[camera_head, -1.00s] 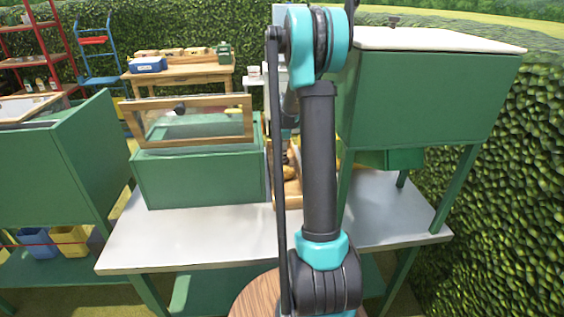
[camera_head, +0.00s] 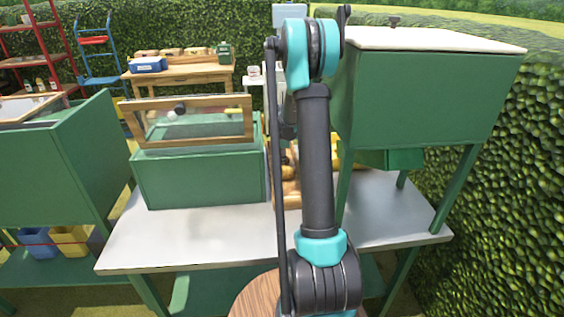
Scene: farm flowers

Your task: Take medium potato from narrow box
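A narrow wooden box (camera_head: 292,201) stands on the grey table behind my arm, just right of the green glass-lidded box. Only a strip of it shows between my arm links. Brownish-yellow potatoes (camera_head: 289,172) show in that strip; I cannot tell which is the medium one. A dark part of my gripper (camera_head: 288,131) shows above the box, between the thin rod and the thick link. Its fingers are mostly hidden by my arm, so I cannot tell whether they are open or hold anything.
The green box (camera_head: 200,181) with a wood-framed glass lid stands left of the narrow box. A large green cabinet (camera_head: 430,100) on legs rises at the right. The front of the grey table (camera_head: 180,235) is clear. A hedge (camera_head: 510,220) borders the right.

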